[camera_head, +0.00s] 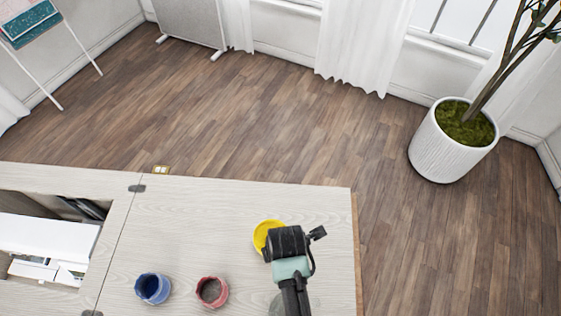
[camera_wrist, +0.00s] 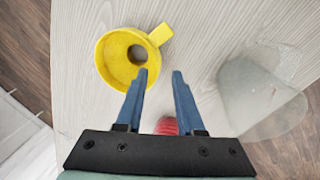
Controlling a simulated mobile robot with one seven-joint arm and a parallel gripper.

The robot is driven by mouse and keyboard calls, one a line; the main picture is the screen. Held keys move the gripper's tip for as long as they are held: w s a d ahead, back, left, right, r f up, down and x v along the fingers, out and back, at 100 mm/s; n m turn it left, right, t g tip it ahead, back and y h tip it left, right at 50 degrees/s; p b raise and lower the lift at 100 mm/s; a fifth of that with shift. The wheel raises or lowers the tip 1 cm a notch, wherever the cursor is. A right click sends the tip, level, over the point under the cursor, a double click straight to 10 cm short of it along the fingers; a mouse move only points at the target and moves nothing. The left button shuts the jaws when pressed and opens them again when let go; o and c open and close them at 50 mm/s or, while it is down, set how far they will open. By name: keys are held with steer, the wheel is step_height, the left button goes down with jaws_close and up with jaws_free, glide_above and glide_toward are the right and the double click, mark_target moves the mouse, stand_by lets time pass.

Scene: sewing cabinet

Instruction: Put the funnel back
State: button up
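The yellow funnel (camera_head: 261,237) lies on the pale wooden cabinet top, partly covered by my gripper in the head view. In the wrist view the funnel (camera_wrist: 113,72) shows its wide round mouth, a dark hole in the middle and a tab at the upper right. My gripper (camera_wrist: 159,73) is open, its two blue fingers apart with nothing between them. The left fingertip overlaps the funnel's rim in the picture; I cannot tell whether it touches. The fingertips are hidden in the head view, where only the dark gripper body shows.
A blue cup (camera_head: 153,288) and a red cup (camera_head: 212,292) stand left of my arm on the cabinet top (camera_head: 200,225). A translucent greyish thing (camera_wrist: 262,95) is right of the fingers in the wrist view. An open compartment (camera_head: 50,235) lies left. The top's right edge is close.

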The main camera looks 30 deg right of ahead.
step_height(320, 180, up, 8)
steer(key=s, duration=0.2)
steer(key=w+r+m+t+h, duration=0.2)
steer(key=w+r+m+t, duration=0.3)
steer(key=w+r, duration=0.95)
steer(key=w+a+r+m+t, duration=0.2)
steer(key=w+r+t, duration=0.15)
steer(key=r, duration=0.75)
steer(key=w+a+r+m+t, duration=0.1)
steer(key=w+r+t, duration=0.3)
steer(key=r, duration=0.7)
steer(key=s+a+r+m+t, duration=0.2)
steer(key=s+a+r+t, duration=0.1)
steer(key=r, duration=0.7)
steer(key=s+a+r+m+t+y, duration=0.1)
steer(key=s+r+t, duration=0.4)
steer(key=r, duration=0.6)
steer(key=s+a+r+m+t+y, duration=0.1)
steer(key=s+a+r+m+t, duration=0.3)
steer(key=r, duration=0.7)
steer(key=shift+s+a+m+t, duration=0.3)
steer(key=shift+s+a+t, duration=0.05)
steer(key=shift+s, duration=0.85)
